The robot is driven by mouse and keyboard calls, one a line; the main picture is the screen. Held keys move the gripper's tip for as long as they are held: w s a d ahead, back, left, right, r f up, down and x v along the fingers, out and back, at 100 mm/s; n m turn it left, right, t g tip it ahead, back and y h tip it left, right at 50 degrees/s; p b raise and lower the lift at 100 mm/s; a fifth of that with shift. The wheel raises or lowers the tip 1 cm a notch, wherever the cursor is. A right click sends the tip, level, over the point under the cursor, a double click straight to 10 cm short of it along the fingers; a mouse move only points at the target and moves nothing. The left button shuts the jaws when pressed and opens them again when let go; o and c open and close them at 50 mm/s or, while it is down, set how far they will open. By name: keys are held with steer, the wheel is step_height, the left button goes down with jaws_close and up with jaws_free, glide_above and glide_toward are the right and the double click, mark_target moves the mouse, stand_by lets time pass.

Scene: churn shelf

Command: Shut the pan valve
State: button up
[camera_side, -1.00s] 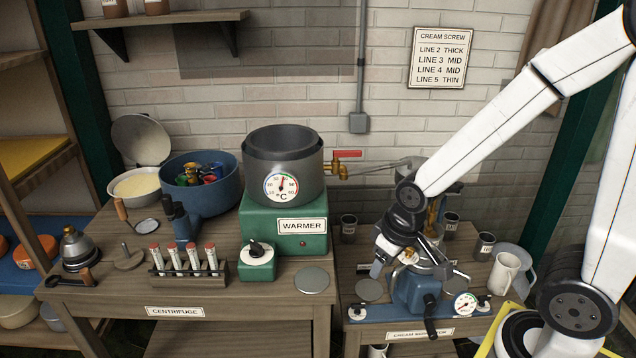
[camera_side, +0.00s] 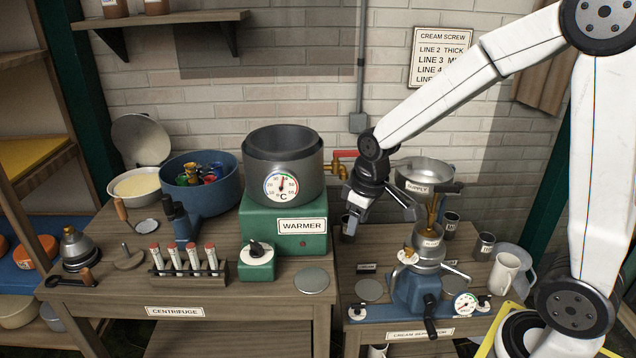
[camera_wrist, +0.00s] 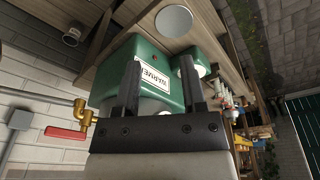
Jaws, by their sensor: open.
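A brass tap (camera_side: 341,172) with a red lever handle (camera_side: 345,154) comes out of the right side of the grey warmer pan (camera_side: 258,160). In the wrist view the tap (camera_wrist: 82,112) and its red handle (camera_wrist: 65,133) are at the left, outside my fingers. My gripper (camera_side: 382,216) points down, open and empty, just right of and below the tap. Its fingers (camera_wrist: 160,80) spread in front of the green warmer. Right of it, a metal pan labelled SUPPLY (camera_side: 424,171) stands over the separator (camera_side: 412,288), with a brass part below it.
A green warmer base (camera_side: 262,228) with a dial stands left of my gripper. Metal cups (camera_side: 484,246) and a white mug (camera_side: 505,272) stand at the right. The brick wall is close behind. A blue tub (camera_side: 215,196) and tube rack (camera_side: 188,268) are farther left.

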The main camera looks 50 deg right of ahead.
steer(key=w+d+r+n+g, duration=0.1)
steer(key=w+d+r+n, duration=0.15)
steer(key=w+d, duration=0.2)
steer(key=w+d+r+n, duration=0.1)
steer(key=w+d+r, duration=0.3)
steer(key=w, duration=0.2)
steer(key=n+g, duration=0.1)
steer(key=n, duration=0.3)
glide_toward(347, 156)
steer(key=shift+s+d+m, duration=0.15)
steer(key=shift+s+d, duration=0.05)
steer(key=shift+d, duration=0.25)
steer(key=shift+s+d+m, duration=0.1)
steer(key=shift+s+d, duration=0.05)
steer(key=shift+d, duration=0.3)
steer(key=shift+f, duration=3.9)
jaws_close()
